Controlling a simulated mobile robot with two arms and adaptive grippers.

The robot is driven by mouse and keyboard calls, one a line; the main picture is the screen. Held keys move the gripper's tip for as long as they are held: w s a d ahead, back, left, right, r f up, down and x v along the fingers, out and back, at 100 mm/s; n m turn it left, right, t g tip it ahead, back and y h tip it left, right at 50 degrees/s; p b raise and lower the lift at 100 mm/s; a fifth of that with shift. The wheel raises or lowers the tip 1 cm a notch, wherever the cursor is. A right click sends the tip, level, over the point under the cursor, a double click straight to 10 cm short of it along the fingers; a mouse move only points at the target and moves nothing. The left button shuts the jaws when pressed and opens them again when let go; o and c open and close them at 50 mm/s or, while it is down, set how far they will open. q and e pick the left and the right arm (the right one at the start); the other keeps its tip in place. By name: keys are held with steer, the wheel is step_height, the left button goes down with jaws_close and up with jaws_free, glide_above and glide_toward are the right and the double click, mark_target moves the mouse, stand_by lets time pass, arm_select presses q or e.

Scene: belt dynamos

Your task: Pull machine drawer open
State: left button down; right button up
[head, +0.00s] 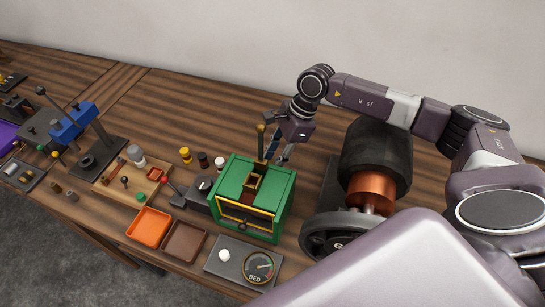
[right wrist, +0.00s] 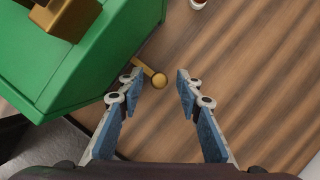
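The green machine (head: 284,185) stands on the bench in the head view, with a brass hopper (head: 254,181) on top. Its drawer (head: 232,213), dark with a yellow edge and a small knob (head: 242,226), looks flush in the front face. A lever with a brass ball (head: 261,128) rises behind the machine. My right gripper (head: 276,153) is open behind the machine, away from the drawer front. In the right wrist view the brass ball (right wrist: 159,80) shows between the open fingers, nearer the left one; contact cannot be told. My left gripper is not in view.
A dark cylinder with a copper section (head: 371,188) stands to the machine's right. In front are a gauge plate (head: 227,253), a brown tray (head: 184,241) and an orange tray (head: 149,227). Small jars (head: 203,160) stand to the left. The bench behind is clear.

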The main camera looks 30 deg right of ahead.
steer(key=shift+a+f, duration=0.1)
steer(key=shift+a, duration=0.05)
jaws_close()
stand_by(0.4)
